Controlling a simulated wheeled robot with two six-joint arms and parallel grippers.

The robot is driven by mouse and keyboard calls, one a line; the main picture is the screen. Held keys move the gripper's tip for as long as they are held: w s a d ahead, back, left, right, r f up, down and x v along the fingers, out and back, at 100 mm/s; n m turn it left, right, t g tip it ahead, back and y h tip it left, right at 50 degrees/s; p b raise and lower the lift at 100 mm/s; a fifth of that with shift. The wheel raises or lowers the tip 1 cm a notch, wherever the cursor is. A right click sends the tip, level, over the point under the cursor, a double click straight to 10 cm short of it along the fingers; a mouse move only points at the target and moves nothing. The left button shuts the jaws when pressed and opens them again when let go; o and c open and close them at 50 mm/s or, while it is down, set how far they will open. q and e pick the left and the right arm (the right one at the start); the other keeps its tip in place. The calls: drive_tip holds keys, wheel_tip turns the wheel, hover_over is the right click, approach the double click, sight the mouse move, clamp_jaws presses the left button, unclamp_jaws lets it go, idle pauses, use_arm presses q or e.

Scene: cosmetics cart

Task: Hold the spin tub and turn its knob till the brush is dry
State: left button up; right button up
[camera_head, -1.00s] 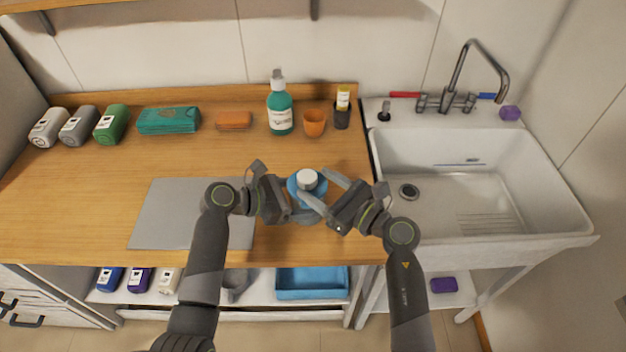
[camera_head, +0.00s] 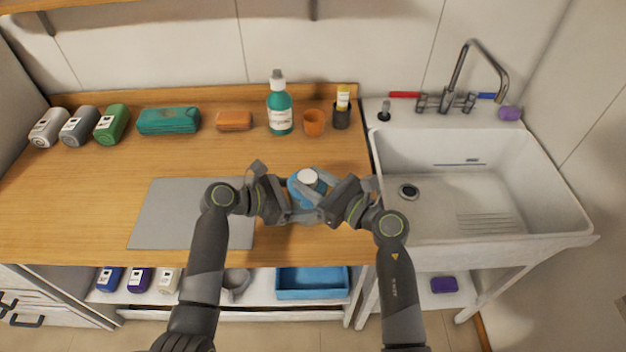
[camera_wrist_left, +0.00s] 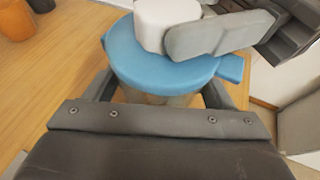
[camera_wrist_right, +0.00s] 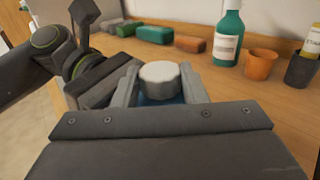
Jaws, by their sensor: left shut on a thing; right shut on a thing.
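The spin tub (camera_head: 298,199) stands on the wooden counter in front of me, with a round blue lid that shows in the left wrist view (camera_wrist_left: 150,62). Its white knob (camera_head: 308,177) sits on top of the lid. My left gripper (camera_head: 297,208) is shut on the tub body below the lid, one finger on each side. My right gripper (camera_head: 318,186) is shut on the knob, which shows between its fingers in the right wrist view (camera_wrist_right: 160,76). The inside of the tub is hidden by the lid, and I see no brush.
A grey mat (camera_head: 165,215) lies left of the tub. The white sink (camera_head: 460,200) is to the right. The counter between is clear.

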drive_tip(key=n+g+y, duration=0.2)
drive_tip(key=g, duration=0.1)
drive_tip(key=n+g+y, duration=0.1)
drive_tip(key=shift+w+d+n+g, duration=0.2)
drive_tip(key=shift+w+n+g, duration=0.15)
drive_tip(key=shift+n+g, duration=0.05)
drive_tip(key=n+g, duration=0.1)
drive_tip(key=n+g+y, duration=0.1)
drive_tip(key=g, duration=0.1)
drive_tip(key=n+g, duration=0.1)
drive_tip(key=g, duration=0.1)
drive_tip(key=shift+w+n, duration=0.25)
drive_tip(key=shift+n, duration=0.05)
drive_tip(key=shift+w+f+n+g, duration=0.15)
drive_tip(key=shift+n+g, duration=0.95)
drive_tip(key=shift+g, duration=0.8)
drive_tip(key=shift+w+r+n+g, duration=0.15)
drive_tip(key=shift+n+g, duration=0.95)
drive_tip(key=shift+g, duration=0.8)
drive_tip(key=shift+w+f+n+g+h, duration=0.15)
drive_tip(key=shift+n+g+h, duration=0.7)
drive_tip(key=shift+g, duration=0.45)
drive_tip(key=o, duration=1)
drive_tip(key=shift+n, duration=0.25)
drive_tip(key=shift+a, duration=0.1)
drive_tip(key=shift+r, duration=0.25)
